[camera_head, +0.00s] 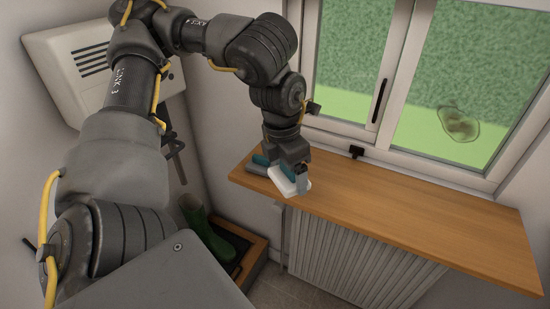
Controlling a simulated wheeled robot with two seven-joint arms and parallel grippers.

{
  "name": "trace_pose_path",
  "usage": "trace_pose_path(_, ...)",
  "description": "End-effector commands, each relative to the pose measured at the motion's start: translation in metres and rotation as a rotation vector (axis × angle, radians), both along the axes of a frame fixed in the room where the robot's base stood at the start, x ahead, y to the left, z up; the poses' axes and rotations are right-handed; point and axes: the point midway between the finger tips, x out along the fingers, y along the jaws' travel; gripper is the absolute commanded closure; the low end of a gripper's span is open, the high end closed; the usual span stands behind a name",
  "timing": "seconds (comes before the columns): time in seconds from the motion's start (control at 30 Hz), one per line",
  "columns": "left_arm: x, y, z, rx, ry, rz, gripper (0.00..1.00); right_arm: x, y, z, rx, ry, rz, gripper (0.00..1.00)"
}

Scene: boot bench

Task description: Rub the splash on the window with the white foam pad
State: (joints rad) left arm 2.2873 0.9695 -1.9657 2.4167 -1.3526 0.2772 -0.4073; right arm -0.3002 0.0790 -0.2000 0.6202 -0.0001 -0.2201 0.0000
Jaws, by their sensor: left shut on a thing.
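The splash (458,124) is a brownish, irregular smear on the right pane of the window (400,90). The white foam pad (283,183) is at the left end of the wooden sill, with a teal part (262,160) beside it. My left gripper (293,185) reaches down to the sill and is shut on the white foam pad. The fingers hide part of the pad, and I cannot tell whether it touches the sill. The gripper is well to the left of the splash and below it. My right gripper is not in view.
The wooden sill (420,220) is clear to the right of the gripper. A ribbed radiator (350,260) stands under it. A window handle (379,101) and a black latch (356,152) stick out. Green boots (215,235) stand in a wooden tray at lower left. A white wall box (85,65) hangs behind my arm.

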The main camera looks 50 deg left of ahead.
Motion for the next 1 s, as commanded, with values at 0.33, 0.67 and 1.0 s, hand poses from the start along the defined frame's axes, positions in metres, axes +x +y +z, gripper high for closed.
trace_pose_path(0.33, 0.035, -0.1, -0.01, 0.001, 0.003, -1.164, 0.37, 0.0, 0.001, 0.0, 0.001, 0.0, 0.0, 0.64)
trace_pose_path(0.67, 0.044, -0.203, -0.036, 0.002, 0.004, -2.266, 0.37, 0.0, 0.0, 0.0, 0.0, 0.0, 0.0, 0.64)
trace_pose_path(1.0, 0.039, -0.257, -0.054, 0.003, -0.002, -2.846, 0.37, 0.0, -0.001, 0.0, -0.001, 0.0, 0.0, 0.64)
